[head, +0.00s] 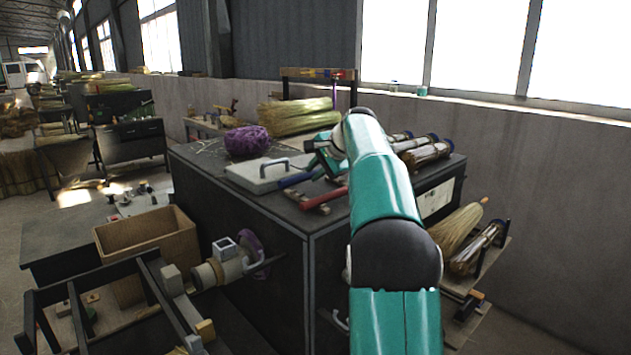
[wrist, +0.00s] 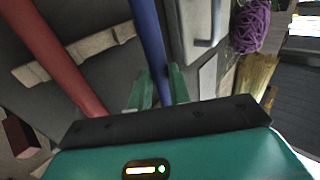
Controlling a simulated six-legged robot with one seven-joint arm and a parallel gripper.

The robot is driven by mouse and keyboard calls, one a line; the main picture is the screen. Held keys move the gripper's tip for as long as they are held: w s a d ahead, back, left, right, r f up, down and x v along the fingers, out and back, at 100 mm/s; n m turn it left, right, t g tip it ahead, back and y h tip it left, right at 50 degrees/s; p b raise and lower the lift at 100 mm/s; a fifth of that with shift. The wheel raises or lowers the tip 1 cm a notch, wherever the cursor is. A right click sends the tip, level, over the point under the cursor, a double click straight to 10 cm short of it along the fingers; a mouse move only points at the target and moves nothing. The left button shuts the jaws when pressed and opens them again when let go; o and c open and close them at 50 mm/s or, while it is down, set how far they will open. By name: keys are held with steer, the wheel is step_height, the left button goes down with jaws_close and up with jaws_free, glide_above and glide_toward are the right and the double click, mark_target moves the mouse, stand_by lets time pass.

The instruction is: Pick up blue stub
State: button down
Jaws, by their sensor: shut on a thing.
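The blue stub (head: 295,180) is a short blue rod on the dark cabinet top, between a grey-white lidded box and a red stub (head: 326,197). In the wrist view the blue stub (wrist: 148,35) runs down between the two green fingers of my gripper (wrist: 158,85). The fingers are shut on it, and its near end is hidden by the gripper. In the head view my gripper (head: 322,161) is small and partly covered by my arm. The red stub (wrist: 58,52) lies apart from the fingers, to the left in the wrist view. Whether the blue stub is clear of the surface, I cannot tell.
The lidded box (head: 252,178) with a handle lies left of the stub. A purple twine ball (head: 247,141) and straw bundles (head: 298,116) are behind it. Wound brooms (head: 426,153) lie at the right. A wooden strip (wrist: 78,56) runs under the red stub.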

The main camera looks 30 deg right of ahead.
steer(key=s+d+r, duration=0.5)
steer(key=s+r, duration=0.4)
steer(key=s, duration=0.3)
steer(key=shift+s+d+r, duration=0.2)
steer(key=shift+s+r, duration=0.15)
steer(key=shift+s, duration=0.05)
